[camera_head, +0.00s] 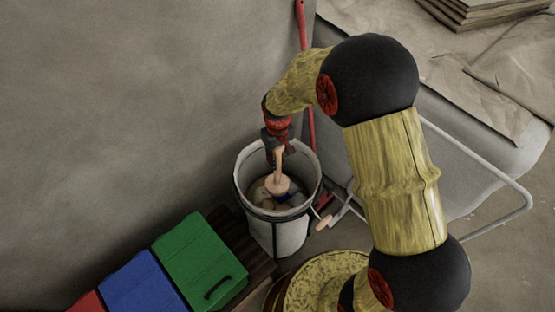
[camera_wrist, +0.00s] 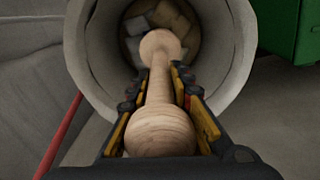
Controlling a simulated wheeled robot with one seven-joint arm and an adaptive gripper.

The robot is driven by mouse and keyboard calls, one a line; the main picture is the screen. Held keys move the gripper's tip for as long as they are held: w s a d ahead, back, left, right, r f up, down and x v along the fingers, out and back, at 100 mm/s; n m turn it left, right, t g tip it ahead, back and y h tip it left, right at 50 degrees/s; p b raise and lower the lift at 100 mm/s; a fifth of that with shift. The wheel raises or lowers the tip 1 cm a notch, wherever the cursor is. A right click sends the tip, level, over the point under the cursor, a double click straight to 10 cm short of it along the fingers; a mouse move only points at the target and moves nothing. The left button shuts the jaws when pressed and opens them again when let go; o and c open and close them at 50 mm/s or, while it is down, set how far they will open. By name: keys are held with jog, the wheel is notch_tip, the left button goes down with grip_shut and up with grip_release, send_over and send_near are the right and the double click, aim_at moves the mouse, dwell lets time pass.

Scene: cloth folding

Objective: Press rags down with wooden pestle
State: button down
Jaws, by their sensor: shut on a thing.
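A wooden pestle (camera_wrist: 160,88) with a round knob at each end is held between the fingers of my gripper (camera_wrist: 160,95). The pestle also shows in the head view (camera_head: 277,182), pointing down into the bucket. The white bucket (camera_wrist: 233,60) stands upright on the floor, and its rim shows in the head view (camera_head: 245,163). Crumpled pale, brown and blue rags (camera_wrist: 176,18) lie inside it. The pestle's far knob is inside the bucket, over the rags; I cannot tell whether it touches them. My gripper is above the bucket's mouth.
Green (camera_head: 202,258), blue (camera_head: 146,283) and red (camera_head: 88,303) boxes stand left of the bucket. A red pole (camera_head: 303,60) leans behind it. Tools with a wooden handle (camera_head: 323,222) lie at its right. A white tube frame (camera_head: 500,178) is farther right.

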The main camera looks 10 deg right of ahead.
jog(key=shift+r+p, duration=5.7)
jog(key=shift+r, duration=3.15)
